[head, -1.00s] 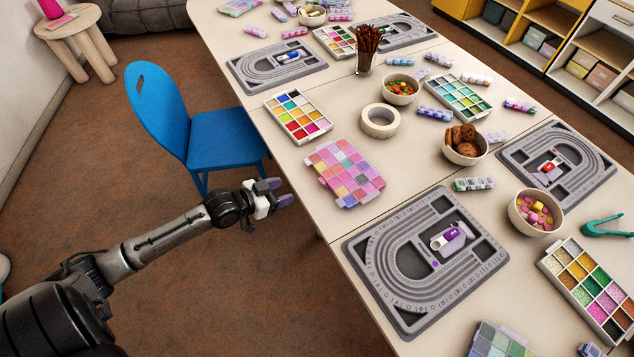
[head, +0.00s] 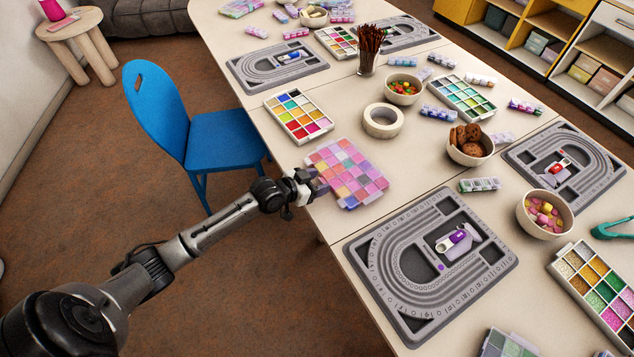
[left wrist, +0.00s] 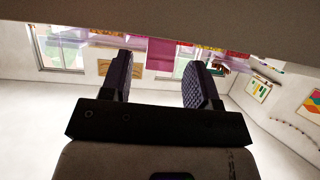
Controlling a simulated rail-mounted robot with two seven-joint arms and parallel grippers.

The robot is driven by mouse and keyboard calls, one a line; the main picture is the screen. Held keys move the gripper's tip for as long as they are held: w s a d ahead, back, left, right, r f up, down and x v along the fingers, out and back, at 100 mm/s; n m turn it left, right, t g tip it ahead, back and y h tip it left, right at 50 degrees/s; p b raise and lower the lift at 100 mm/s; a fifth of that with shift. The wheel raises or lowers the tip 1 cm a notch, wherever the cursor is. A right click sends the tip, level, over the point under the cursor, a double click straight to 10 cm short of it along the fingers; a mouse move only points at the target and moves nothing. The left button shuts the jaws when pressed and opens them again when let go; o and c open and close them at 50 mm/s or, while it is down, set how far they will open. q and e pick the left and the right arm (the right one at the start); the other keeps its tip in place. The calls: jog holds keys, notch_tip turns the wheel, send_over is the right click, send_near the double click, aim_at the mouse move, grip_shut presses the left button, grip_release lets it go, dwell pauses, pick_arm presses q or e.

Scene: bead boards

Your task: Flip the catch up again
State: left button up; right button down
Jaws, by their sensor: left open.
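The pink bead box (head: 346,172), with a clear lid and many small compartments, lies flat near the table's left edge. Small tabs stick out along its rim, but I cannot tell which one is the catch or whether it is up or down. My left gripper (head: 320,186) is at the box's left side, close to the table edge. Whether it touches the box is unclear. In the left wrist view the two dark, ridged fingers of the left gripper (left wrist: 161,78) stand apart with nothing between them. My right gripper is not in view.
A grey bead board (head: 361,262) lies to the right and nearer, and a paint-like bead tray (head: 298,116) lies behind the box. A tape roll (head: 383,121) is to its upper right. A blue chair (head: 215,138) stands left of the table (head: 335,225).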

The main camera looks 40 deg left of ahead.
pick_arm(q)
jog(key=shift+c, duration=0.5)
jog(key=c, duration=0.8)
jog(key=shift+r, duration=0.15)
jog(key=shift+c, duration=0.2)
jog(key=g+p, duration=0.1)
jog(key=p, duration=0.2)
jog(key=w+r+g+p, duration=0.1)
jog(key=g+p, duration=0.1)
jog(key=p, duration=0.2)
jog(key=g+y+p, duration=0.1)
jog(key=p, duration=0.3)
jog(key=shift+w+d+r, duration=0.15)
jog(key=shift+w+d, duration=0.1)
jog(key=shift+w, duration=0.05)
jog(key=shift+w+g+p, duration=0.2)
jog(key=shift+g+p, duration=0.4)
jog(key=shift+p, duration=0.05)
jog(key=shift+f+y, duration=0.3)
jog(key=shift+f, duration=0.05)
jog(key=o, duration=0.9)
